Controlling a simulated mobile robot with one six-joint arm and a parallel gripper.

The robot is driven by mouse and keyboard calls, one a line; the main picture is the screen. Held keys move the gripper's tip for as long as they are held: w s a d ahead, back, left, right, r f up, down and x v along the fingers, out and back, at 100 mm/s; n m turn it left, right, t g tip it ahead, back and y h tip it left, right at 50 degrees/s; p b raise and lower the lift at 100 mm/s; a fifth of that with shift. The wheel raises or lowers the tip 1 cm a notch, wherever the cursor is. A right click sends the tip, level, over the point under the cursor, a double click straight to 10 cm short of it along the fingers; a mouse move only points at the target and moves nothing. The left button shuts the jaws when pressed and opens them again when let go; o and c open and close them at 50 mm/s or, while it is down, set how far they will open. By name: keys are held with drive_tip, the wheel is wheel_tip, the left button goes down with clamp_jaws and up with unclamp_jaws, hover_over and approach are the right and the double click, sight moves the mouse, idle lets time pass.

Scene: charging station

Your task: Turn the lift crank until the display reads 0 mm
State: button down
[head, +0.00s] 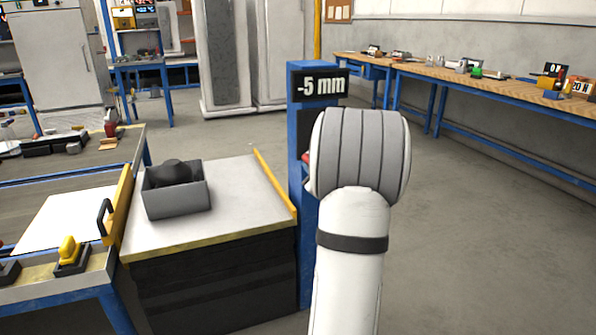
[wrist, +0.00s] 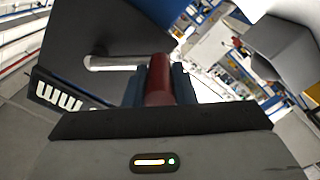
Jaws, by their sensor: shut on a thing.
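The display (head: 320,85) on top of the blue post (head: 302,140) reads -5 mm in the head view. Part of it, tilted, shows at the left of the wrist view (wrist: 62,95). In the wrist view my gripper (wrist: 160,80) is shut on the dark red handle of the lift crank (wrist: 157,82). The crank's pale metal arm (wrist: 112,62) runs left from the handle in front of a dark panel. In the head view my own arm hides the gripper and most of the crank.
A lift table (head: 225,215) with a yellow edge stands left of the post and carries a grey bin (head: 178,205) holding a dark object. A blue-framed table (head: 85,275) adjoins it at left. A long workbench (head: 450,78) lines the right wall. The floor at right is clear.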

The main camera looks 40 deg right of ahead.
drive_tip(key=shift+s+d+f+b, duration=0.25)
drive_tip(key=shift+d+f+b, duration=0.1)
drive_tip(key=shift+d+f, duration=0.45)
drive_tip(key=shift+s+d+f+b, duration=0.3)
drive_tip(key=shift+d+f, duration=0.3)
drive_tip(key=shift+d, duration=0.35)
drive_tip(key=shift+d, duration=0.1)
drive_tip(key=shift+r, duration=0.1)
drive_tip(key=c, duration=1.2)
unclamp_jaws()
drive_tip(key=p+v, duration=0.2)
drive_tip(key=v, duration=0.5)
drive_tip(key=shift+s, duration=0.35)
